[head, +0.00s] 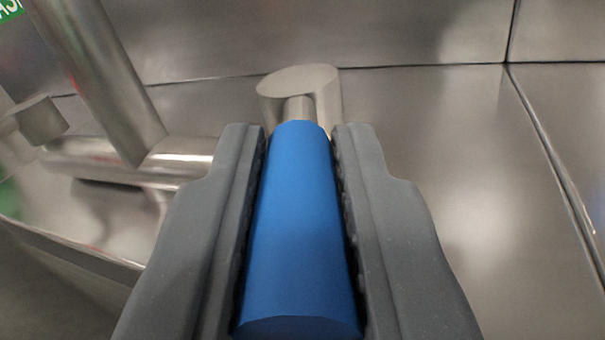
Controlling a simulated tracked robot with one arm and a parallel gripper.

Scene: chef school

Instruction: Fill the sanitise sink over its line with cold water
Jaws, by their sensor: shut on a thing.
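A blue tap handle (298,215) points toward me in the middle of the head view. Its far end joins a short metal stem and a round steel tap body (302,84). My gripper (299,145) is shut on the blue handle, with one dark grey finger on each side of it. A steel spout pipe (95,75) rises to the upper left from a horizontal steel pipe (125,160). Part of a steel basin (110,225) shows at the left, below the pipes. No water or fill line can be made out.
A steel back wall (410,35) stands behind the tap. A steel side panel (565,110) closes the right side. The flat steel surface (455,170) right of the handle is clear. A green sign (10,8) shows at the top left corner.

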